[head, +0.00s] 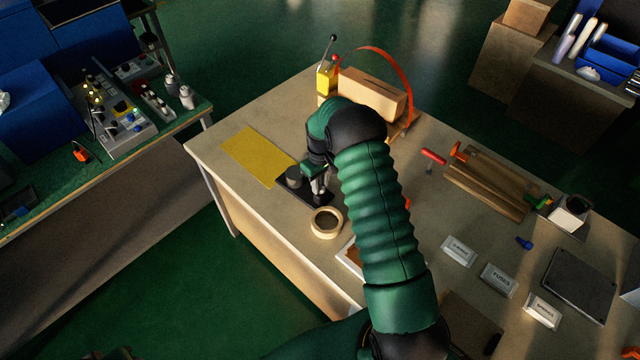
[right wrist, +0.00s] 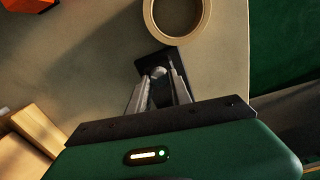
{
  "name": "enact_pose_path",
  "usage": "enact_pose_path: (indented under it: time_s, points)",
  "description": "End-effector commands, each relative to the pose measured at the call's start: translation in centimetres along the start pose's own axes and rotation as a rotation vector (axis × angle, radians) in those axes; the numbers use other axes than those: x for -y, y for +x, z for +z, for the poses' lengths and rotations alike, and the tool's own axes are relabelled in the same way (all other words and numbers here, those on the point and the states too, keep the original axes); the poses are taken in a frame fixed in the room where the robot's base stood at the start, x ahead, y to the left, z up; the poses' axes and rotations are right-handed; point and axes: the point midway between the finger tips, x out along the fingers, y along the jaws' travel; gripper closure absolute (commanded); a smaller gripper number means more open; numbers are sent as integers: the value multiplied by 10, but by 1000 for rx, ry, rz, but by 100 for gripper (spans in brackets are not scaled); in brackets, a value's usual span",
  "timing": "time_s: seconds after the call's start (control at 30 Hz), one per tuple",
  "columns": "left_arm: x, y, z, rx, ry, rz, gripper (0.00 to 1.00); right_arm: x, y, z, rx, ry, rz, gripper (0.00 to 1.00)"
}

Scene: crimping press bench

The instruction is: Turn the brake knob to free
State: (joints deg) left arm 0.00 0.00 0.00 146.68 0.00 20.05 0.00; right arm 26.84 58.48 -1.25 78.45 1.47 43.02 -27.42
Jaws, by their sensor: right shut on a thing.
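My right gripper (head: 318,190) reaches down over a black plate (head: 287,190) on the bench, with a grey cylinder (head: 293,176) beside it. In the right wrist view, the right gripper (right wrist: 158,76) has its fingers closed in on a small grey knob (right wrist: 158,71) over the black plate (right wrist: 148,58). It appears to be the brake knob; the fingers hide much of it, and no marking for free can be read. My left gripper is not in view.
A tape roll (head: 326,222) lies close to the plate; it also shows in the right wrist view (right wrist: 150,20). A yellow sheet (head: 252,155) lies at the left. A wooden block (head: 370,92) with a red arch (head: 395,62) stands behind my arm. Labelled boxes (head: 497,279) sit at the right.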

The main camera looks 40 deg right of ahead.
Motion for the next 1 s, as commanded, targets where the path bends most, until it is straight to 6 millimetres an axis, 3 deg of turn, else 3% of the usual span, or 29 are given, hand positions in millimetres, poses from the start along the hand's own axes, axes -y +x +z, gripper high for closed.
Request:
enact_pose_path:
  time_s: [0.6, 1.0]
  points:
    - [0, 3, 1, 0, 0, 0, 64, 5, 3, 1, 9, 566, -5, 100]
    - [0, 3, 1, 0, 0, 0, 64, 5, 3, 0, 6, 797, -5, 100]
